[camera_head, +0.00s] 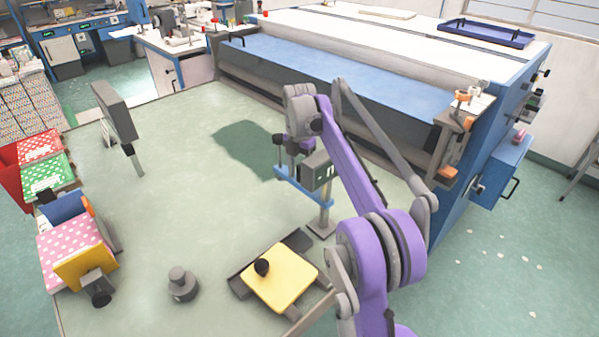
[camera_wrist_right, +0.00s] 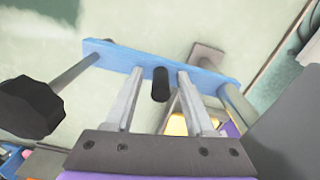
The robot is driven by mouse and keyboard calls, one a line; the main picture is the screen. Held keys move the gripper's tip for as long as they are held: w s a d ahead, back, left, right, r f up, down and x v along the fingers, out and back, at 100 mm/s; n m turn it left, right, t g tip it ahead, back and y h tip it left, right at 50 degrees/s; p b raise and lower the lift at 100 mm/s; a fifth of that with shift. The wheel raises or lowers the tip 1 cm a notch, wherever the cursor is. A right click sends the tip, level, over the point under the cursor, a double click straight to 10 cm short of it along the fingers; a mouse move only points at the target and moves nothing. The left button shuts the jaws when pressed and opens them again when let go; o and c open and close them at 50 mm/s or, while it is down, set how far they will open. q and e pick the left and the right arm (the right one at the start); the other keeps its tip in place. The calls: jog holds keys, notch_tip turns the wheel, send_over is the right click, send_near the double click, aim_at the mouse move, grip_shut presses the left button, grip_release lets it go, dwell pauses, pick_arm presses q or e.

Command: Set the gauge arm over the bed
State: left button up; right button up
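The gauge arm appears to be the blue bar (camera_head: 303,189) on a thin post with a square foot (camera_head: 321,229). A dark box (camera_head: 317,171) is beside the bar. In the right wrist view the blue bar (camera_wrist_right: 115,56) crosses ahead, with a black peg (camera_wrist_right: 160,84) on it. My right gripper (camera_wrist_right: 160,75) is open, its fingers on either side of the peg with gaps showing. A black knob (camera_wrist_right: 30,107) is on a rod at the bar's left end. A yellow plate with a black knob (camera_head: 282,278), perhaps the bed, lies on a dark base. My left gripper is not in view.
A grey round weight-like piece (camera_head: 182,284) stands left of the yellow plate. Patterned fabric stacks (camera_head: 72,246) line the table's left edge. A dark panel on a stand (camera_head: 117,112) is at the back left. A large blue machine (camera_head: 340,70) stands behind. The table's middle is clear.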

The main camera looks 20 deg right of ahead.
grip_shut()
dwell(1.3)
